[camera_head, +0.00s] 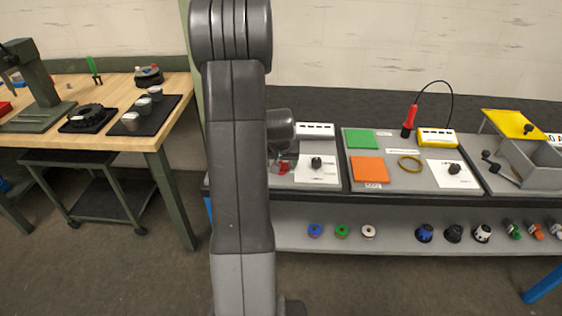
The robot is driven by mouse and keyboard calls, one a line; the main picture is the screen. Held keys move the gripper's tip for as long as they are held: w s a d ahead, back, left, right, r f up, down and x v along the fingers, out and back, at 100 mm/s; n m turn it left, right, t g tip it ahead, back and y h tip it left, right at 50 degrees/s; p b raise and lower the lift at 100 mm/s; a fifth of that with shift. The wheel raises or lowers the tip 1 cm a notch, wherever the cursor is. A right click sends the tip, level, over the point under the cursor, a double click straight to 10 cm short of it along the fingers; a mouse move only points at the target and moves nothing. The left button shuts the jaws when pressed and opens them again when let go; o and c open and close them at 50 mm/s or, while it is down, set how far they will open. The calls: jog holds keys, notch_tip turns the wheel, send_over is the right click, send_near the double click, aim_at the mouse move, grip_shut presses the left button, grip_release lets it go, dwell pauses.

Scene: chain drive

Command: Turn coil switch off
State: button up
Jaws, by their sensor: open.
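Two black knob switches stand on the bench, each on a white plate: a left knob (316,162) and a right knob (454,169). Their labels are too small to read, so I cannot tell which is the coil switch, nor its setting. My gripper (282,162) is partly hidden behind my own arm. It is open, just left of the left knob and apart from it as far as I can see. Something red (283,169) shows at the gripper; I cannot tell what it is.
The bench holds a green pad (362,139), an orange pad (369,169), a yellow ring (409,163), a red corded tool (409,121) and a yellow box (437,138). Spools (342,231) sit on the lower shelf. A wooden table (130,92) stands left, with floor between.

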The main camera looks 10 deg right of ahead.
jog(key=c, duration=1)
